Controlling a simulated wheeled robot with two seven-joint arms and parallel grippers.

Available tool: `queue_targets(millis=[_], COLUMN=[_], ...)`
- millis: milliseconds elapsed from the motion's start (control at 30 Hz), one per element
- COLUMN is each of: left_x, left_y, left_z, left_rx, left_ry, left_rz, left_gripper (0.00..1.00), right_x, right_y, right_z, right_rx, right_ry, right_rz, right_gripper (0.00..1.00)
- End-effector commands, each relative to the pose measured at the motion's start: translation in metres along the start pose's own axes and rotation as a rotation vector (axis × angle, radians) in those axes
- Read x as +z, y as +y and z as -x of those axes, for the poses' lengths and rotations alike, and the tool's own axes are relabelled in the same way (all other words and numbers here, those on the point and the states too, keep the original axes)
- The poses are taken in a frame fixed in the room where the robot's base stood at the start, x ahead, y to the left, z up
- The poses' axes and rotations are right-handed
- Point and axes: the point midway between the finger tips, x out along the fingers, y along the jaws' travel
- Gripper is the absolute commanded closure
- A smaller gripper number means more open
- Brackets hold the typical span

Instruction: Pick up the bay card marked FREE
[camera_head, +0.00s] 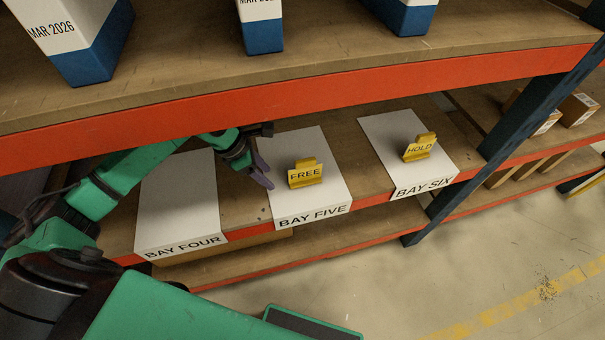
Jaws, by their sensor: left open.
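The yellow bay card marked FREE (305,174) stands upright on the white BAY FIVE sheet (312,209) on the middle shelf. A second yellow card, marked HOLD (419,148), stands on the BAY SIX sheet (385,128) to its right. My left gripper (268,157) is open and empty, just left of the FREE card, over the left edge of the BAY FIVE sheet. It is apart from the card. My right gripper is not in view.
The white BAY FOUR sheet (180,200) lies bare at the left. An upper shelf with an orange beam (300,98) overhangs the cards and holds blue-and-white boxes (262,25). A dark blue upright (485,170) stands right of BAY SIX, with cardboard boxes (577,108) beyond.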

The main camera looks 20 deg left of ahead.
Motion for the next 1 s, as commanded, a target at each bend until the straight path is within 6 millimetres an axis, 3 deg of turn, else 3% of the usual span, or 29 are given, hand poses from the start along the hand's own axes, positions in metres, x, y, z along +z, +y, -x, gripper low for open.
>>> queue_targets(millis=[33, 133, 367, 567, 700, 833, 867, 1000], left_x=[0.016, 0.038, 0.068, 0.106, 0.101, 0.1, 0.1, 0.1], left_y=[-0.001, -0.001, -0.002, -0.002, -0.002, -0.001, -0.001, -0.001], left_z=[0.003, -0.005, -0.021, -0.036, -0.05, -0.051, -0.051, -0.051], left_rx=[-0.004, -0.006, -0.008, -0.01, -0.008, -0.006, -0.006, -0.007], left_ry=[-0.01, -0.01, -0.008, -0.008, -0.004, -0.004, -0.004, -0.004], left_rz=[-0.002, 0.002, 0.004, 0.004, 0.006, 0.005, 0.005, 0.005], left_gripper=[0.45, 0.45, 0.45, 0.45, 0.45, 0.45, 0.49, 1.0], right_x=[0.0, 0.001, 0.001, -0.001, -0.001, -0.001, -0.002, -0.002], right_y=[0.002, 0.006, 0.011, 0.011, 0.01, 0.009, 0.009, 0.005], right_z=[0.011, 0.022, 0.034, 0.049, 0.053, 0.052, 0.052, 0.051], right_rx=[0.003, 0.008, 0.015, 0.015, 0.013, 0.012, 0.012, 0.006], right_ry=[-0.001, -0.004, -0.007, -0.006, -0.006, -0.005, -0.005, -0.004], right_rz=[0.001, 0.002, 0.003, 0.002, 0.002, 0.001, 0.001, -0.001], right_gripper=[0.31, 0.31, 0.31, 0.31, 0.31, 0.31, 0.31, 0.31])
